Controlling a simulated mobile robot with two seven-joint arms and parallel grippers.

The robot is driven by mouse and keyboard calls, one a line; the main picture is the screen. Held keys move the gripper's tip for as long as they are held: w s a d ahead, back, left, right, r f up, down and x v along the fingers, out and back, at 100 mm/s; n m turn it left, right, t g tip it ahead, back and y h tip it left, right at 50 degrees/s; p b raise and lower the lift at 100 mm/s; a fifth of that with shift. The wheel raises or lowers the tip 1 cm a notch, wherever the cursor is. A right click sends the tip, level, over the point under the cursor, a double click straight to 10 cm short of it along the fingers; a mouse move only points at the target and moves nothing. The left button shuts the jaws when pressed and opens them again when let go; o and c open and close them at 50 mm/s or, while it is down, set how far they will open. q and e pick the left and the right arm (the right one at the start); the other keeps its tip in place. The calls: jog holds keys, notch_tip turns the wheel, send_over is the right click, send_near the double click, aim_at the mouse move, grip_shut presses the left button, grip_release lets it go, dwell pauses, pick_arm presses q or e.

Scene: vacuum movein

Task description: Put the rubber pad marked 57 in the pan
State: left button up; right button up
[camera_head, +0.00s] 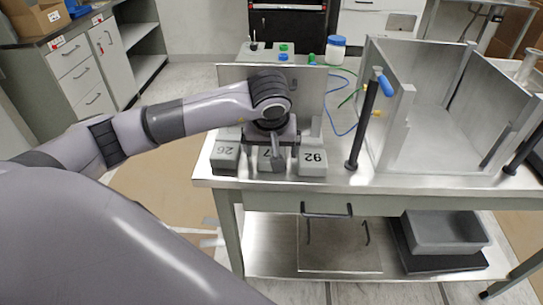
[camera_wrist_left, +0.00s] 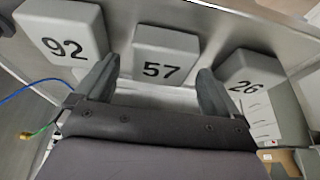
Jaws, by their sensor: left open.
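The rubber pad marked 57 (camera_head: 266,166) is a grey block at the front left of the metal table, partly hidden by my gripper in the head view. The left wrist view shows its number clearly (camera_wrist_left: 165,55). My left gripper (camera_head: 278,154) is open and empty above it. In the left wrist view the gripper's fingers (camera_wrist_left: 157,68) lie to either side of the pad; I cannot tell whether they touch it. A grey rectangular pan (camera_head: 446,247) sits on the lower shelf at the right. My right gripper is out of view.
Similar pads marked 26 (camera_head: 225,160) and 92 (camera_head: 313,163) stand close on either side of 57. A metal plate (camera_head: 310,78) stands upright behind them. A black post (camera_head: 364,135) and an open metal box (camera_head: 440,105) are to the right.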

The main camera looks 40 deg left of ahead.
pick_arm(q)
jog(key=c, duration=1.2)
jog(key=shift+c, duration=0.4)
jog(key=shift+r, duration=0.15)
